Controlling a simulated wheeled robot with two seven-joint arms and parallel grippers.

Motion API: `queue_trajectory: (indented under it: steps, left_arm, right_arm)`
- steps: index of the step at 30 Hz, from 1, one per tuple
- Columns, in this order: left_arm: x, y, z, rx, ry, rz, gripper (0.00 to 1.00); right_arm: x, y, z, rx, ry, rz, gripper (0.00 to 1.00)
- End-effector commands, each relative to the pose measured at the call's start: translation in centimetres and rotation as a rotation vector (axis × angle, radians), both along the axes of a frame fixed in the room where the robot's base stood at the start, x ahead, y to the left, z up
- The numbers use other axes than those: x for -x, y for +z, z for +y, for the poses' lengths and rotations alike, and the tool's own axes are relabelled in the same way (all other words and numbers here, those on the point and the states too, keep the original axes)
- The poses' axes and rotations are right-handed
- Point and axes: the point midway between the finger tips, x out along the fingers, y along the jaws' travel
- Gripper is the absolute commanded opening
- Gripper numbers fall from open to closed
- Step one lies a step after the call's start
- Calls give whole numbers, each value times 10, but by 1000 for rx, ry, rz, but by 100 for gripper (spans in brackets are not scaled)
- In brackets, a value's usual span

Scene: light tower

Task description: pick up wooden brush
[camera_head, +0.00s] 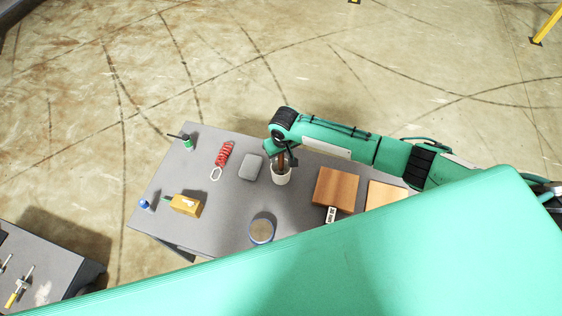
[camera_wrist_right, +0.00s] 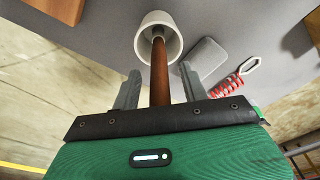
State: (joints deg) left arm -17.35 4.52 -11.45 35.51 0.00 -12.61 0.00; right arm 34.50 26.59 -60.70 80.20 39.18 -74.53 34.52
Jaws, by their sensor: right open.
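The wooden brush (camera_wrist_right: 160,72) stands in a white cup (camera_wrist_right: 158,31), its brown handle sticking out toward my right wrist camera. In the head view the white cup (camera_head: 281,175) is on the grey table, and a bit of the brown brush (camera_head: 282,160) shows beside my gripper. My right gripper (camera_wrist_right: 160,86) is open, with one finger on each side of the handle and a gap on both sides. In the head view my right gripper (camera_head: 282,155) is right above the cup. The brush's lower end is hidden inside the cup. My left gripper is not in view.
The grey table (camera_head: 225,205) also holds a grey box (camera_head: 251,167), a red coiled cord (camera_head: 223,156), a wooden block (camera_head: 335,188), a round tin (camera_head: 261,231), a yellow item (camera_head: 186,205) and a green bottle (camera_head: 187,142). Another table (camera_head: 60,264) stands at lower left.

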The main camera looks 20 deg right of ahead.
Motion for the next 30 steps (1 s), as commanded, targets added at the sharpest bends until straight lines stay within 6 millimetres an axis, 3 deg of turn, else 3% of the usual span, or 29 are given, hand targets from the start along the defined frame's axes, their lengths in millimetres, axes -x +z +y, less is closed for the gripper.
queue_trajectory:
  steps: [5,12,23,30]
  left_arm:
    - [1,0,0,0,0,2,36]
    - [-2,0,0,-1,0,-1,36]
    - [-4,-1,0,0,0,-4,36]
    - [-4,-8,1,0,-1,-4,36]
  right_arm:
    - [0,-1,0,0,0,0,44]
    - [0,0,0,0,0,0,0]
    - [0,2,0,0,0,-1,0]
    - [-1,25,0,-1,1,-3,0]
